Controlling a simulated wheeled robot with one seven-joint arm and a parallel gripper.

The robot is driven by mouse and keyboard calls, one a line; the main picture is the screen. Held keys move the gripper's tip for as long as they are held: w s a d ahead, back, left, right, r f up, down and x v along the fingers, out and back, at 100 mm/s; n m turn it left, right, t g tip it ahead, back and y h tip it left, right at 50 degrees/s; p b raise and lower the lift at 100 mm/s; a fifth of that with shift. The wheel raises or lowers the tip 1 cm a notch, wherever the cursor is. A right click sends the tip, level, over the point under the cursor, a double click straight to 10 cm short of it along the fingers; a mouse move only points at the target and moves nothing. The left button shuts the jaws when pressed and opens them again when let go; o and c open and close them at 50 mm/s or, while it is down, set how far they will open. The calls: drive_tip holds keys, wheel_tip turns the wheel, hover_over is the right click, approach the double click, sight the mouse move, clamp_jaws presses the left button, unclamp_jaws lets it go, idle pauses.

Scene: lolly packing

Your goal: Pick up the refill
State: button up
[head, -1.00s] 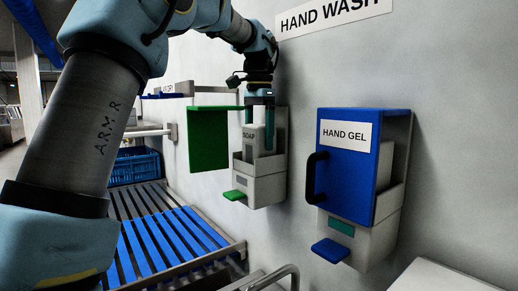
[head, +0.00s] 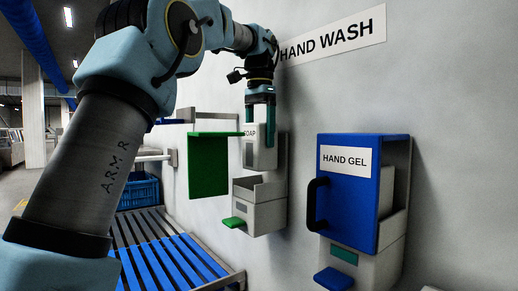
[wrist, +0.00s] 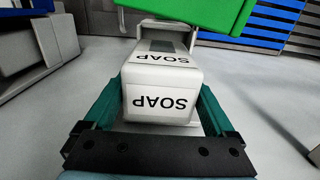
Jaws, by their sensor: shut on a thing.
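The refill is a white block marked SOAP (head: 262,157), held above the soap dispenser. It also shows in the wrist view (wrist: 160,100), upside down in the picture, between two teal fingers. My gripper (head: 261,135) is shut on the upper part of the refill from above. The white soap dispenser (head: 262,212) is on the wall below, with its top open and a green push lever (head: 233,222). Its green door (head: 208,165) stands swung open to the left. The refill's lower end is just above the dispenser's rim in the head view.
A closed blue HAND GEL dispenser (head: 347,195) with a black handle hangs to the right. A HAND WASH sign (head: 333,42) is on the wall above. A slatted blue rack (head: 165,255) and a blue crate (head: 139,190) are at lower left.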

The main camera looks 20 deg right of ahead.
drive_tip(key=s+a+b, duration=0.3)
drive_tip(key=s+b, duration=0.3)
drive_tip(key=s, duration=1.1)
drive_tip(key=shift+b, duration=0.3)
